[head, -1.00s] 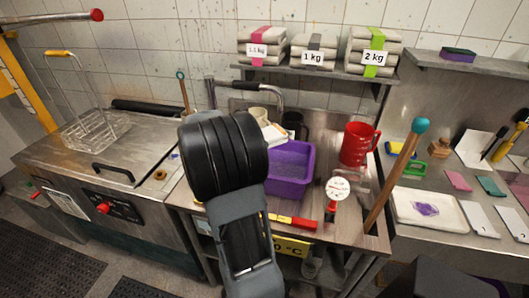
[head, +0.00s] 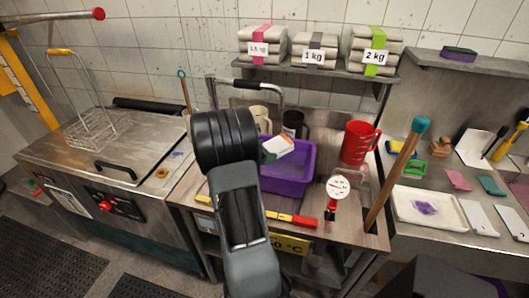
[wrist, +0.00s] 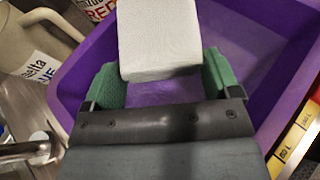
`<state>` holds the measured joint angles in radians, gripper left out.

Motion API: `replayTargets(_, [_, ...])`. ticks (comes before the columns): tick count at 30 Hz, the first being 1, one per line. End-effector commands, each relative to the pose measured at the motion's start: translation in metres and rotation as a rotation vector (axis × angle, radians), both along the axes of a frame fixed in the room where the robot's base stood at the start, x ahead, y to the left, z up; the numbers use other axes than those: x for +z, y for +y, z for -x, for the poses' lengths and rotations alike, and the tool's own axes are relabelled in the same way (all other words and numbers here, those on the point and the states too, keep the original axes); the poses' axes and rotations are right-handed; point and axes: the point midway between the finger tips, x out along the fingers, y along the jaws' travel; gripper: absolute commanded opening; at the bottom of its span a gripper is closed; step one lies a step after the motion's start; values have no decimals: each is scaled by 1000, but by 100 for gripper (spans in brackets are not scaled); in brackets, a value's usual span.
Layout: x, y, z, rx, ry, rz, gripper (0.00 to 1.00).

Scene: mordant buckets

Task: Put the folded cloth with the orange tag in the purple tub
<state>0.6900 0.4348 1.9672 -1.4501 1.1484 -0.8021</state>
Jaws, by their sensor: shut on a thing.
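The folded cloth (head: 279,146) is pale, with a small orange patch showing in the head view. In the wrist view the cloth (wrist: 158,42) sits between the green fingers of my gripper (wrist: 158,78), which is shut on it. The purple tub (head: 288,184) stands on the counter, and its wall also shows in the wrist view (wrist: 75,75). The cloth is over the tub's opening, towards its back left. I cannot tell whether it touches the tub.
A red jug (head: 357,142) stands right of the tub, with a dial thermometer (head: 337,188) in front of it. A cream jug (head: 259,117) and a black jug (head: 294,124) stand behind. A long wooden stick (head: 392,180) leans at the right. A red-and-yellow strip (head: 292,219) lies in front.

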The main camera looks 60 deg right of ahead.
Motion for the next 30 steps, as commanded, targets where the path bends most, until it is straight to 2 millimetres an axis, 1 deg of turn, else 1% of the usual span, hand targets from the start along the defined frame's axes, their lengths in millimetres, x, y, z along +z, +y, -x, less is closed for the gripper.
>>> replayTargets(1, [-6,2,1,0,4,-14,34])
replayTargets(2, [-6,2,1,-1,4,-14,34])
replayTargets(3, [-6,2,2,-1,4,-16,84])
replayTargets(8, [-5,1,1,-1,4,-12,100])
replayTargets(15, [-3,2,0,-1,2,-9,100])
replayTargets(19, [1,9,-4,1,-1,-7,100])
replayTargets(23, [9,26,-14,4,0,-6,100])
replayTargets(30, [26,64,-34,3,0,-6,100])
